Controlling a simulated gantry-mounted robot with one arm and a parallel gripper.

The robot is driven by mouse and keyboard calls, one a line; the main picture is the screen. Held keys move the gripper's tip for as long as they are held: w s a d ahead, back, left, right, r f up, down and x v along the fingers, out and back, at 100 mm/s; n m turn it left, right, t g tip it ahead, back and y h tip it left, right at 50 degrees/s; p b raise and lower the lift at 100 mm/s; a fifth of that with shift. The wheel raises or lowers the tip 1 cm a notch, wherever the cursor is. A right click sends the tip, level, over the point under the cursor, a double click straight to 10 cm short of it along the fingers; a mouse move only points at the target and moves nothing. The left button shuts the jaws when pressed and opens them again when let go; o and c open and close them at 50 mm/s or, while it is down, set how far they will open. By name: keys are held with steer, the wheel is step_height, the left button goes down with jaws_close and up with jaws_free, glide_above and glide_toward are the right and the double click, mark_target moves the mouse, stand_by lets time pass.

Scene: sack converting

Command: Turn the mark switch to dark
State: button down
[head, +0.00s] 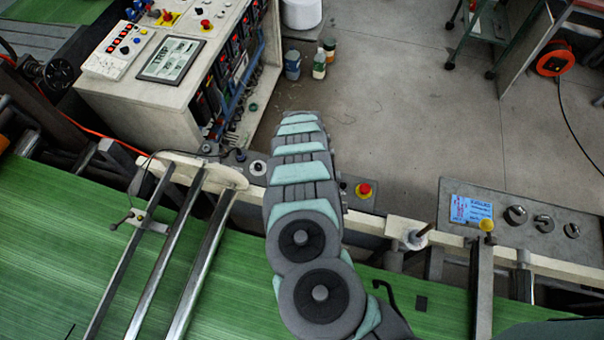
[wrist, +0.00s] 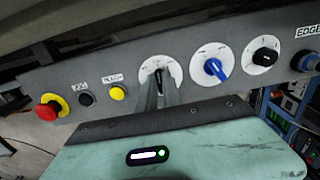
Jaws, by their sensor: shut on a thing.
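In the wrist view, a grey panel (wrist: 138,62) carries a row of controls. My gripper (wrist: 158,88) is shut on a black knob (wrist: 158,71) with a round white plate behind it. The fingers cover much of this knob, so its setting cannot be read. To its right are a blue knob (wrist: 214,68) and another black knob (wrist: 265,56), each on a white plate. I cannot read which label marks the mark switch. In the head view my arm hides the gripper and the held knob.
A red button (wrist: 48,107), a black button (wrist: 86,98) and a yellow button (wrist: 118,92) sit left of the held knob. A blue button (wrist: 309,62) is at far right. In the head view, green woven web (head: 60,240) runs below, and a control cabinet (head: 150,105) stands upper left.

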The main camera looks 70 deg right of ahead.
steer(key=c, duration=1.5)
jaws_free()
step_height(320, 180, up, 11)
steer(key=shift+f, duration=0.1)
